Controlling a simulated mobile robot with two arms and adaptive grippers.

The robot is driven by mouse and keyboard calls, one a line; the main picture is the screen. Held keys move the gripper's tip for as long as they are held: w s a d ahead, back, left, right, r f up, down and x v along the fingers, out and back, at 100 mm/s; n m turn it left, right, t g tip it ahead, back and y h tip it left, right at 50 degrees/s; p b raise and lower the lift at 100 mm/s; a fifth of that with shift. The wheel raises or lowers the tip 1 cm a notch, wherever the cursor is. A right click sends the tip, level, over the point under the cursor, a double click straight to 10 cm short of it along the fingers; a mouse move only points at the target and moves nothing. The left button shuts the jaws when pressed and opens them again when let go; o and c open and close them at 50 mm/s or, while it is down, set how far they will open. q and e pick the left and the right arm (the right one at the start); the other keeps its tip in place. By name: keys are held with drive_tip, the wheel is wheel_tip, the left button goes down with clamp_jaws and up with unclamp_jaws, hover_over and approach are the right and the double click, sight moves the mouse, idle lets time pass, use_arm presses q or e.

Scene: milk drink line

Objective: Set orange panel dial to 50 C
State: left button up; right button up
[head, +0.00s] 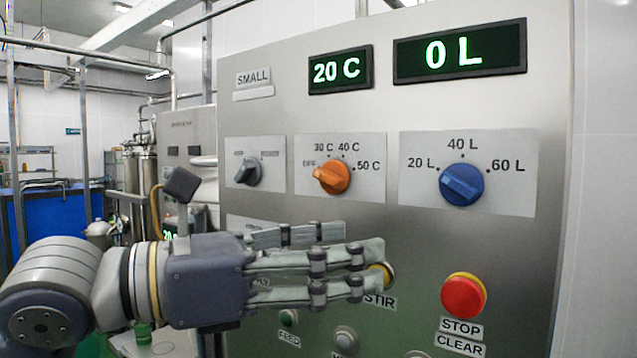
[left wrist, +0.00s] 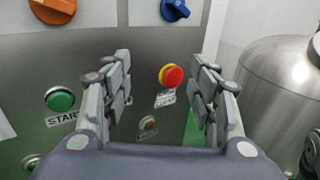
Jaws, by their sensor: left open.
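The orange dial (head: 332,177) is on the metal control panel, with the marks OFF, 30 C, 40 C and 50 C around it. Its raised grip appears to point left toward OFF. The green display (head: 340,70) above it reads 20 C. My left gripper (head: 368,268) is open and empty, below and right of the dial in the head view, in front of the lower buttons. In the left wrist view, the orange dial (left wrist: 52,10) is cut off at the upper left, outside the open fingers (left wrist: 160,88).
The blue dial (head: 462,185) is right of the orange one, under a display (head: 460,52) reading 0 L. The red stop button (head: 463,296) is below it. A grey dial (head: 249,171) is at left. A steel tank (left wrist: 280,75) stands right in the wrist view.

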sight(323, 182)
use_arm(q)
drive_tip(key=w+a+r+n+t+y, duration=0.2)
drive_tip(key=a+r+t+y, duration=0.4)
drive_tip(key=a+t, duration=0.2)
drive_tip(key=p+x, duration=0.4)
drive_tip(key=x, duration=0.6)
drive_tip(key=shift+p, duration=0.35)
drive_tip(key=shift+w+d+f, duration=0.1)
drive_tip(key=shift+w+d, duration=0.15)
drive_tip(key=shift+w, duration=0.15)
use_arm(e)
drive_tip(key=r, duration=0.3)
drive_tip(key=w+r, duration=0.1)
drive_tip(key=r, duration=0.1)
drive_tip(key=shift+d, duration=0.15)
use_arm(q)
drive_tip(key=shift+s+a, duration=0.1)
drive_tip(key=c, duration=1.1)
use_arm(e)
drive_tip(key=shift+d, duration=0.15)
